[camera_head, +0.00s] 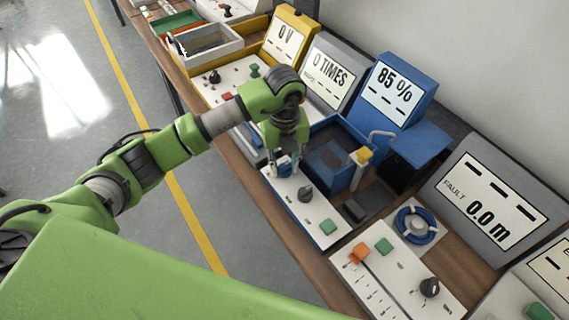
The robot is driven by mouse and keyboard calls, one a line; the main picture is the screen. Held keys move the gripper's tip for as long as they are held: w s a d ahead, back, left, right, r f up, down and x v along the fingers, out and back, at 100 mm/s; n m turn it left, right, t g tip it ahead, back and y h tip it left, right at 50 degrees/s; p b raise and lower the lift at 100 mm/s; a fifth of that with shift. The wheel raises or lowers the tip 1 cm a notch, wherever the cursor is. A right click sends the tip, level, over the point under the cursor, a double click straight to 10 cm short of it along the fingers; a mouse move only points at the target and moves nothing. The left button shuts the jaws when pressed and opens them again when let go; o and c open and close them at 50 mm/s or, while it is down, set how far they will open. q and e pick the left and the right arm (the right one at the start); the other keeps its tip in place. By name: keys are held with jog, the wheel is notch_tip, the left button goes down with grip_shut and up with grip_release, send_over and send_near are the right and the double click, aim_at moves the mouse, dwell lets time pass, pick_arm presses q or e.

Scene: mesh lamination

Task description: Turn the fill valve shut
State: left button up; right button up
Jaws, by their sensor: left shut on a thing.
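My left gripper (286,160) reaches down from above onto the white-topped panel of the blue station. It is shut on a small blue part at the panel's left end, which I take to be the fill valve (284,170); the fingers hide most of it, so its turn angle cannot be told. Behind it stands a blue tank (330,141) with a grey spout (381,134) and a yellow part at its right. The blue display (393,88) reads 85 %. My right gripper is not in view.
The same panel carries a black knob (306,193) and a green button (327,226). To the right are a blue ring wheel (403,214) and a grey display (490,210) reading FAULT 0.0 m. Behind are displays reading 0 TIMES (331,72) and 0 V (287,36).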

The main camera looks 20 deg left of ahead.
aim_at(285, 165)
pick_arm(q)
jog(key=o, duration=1)
jog(key=shift+r, duration=0.15)
notch_tip(285, 165, up, 12)
jog(key=shift+f, duration=0.1)
dwell(0.3)
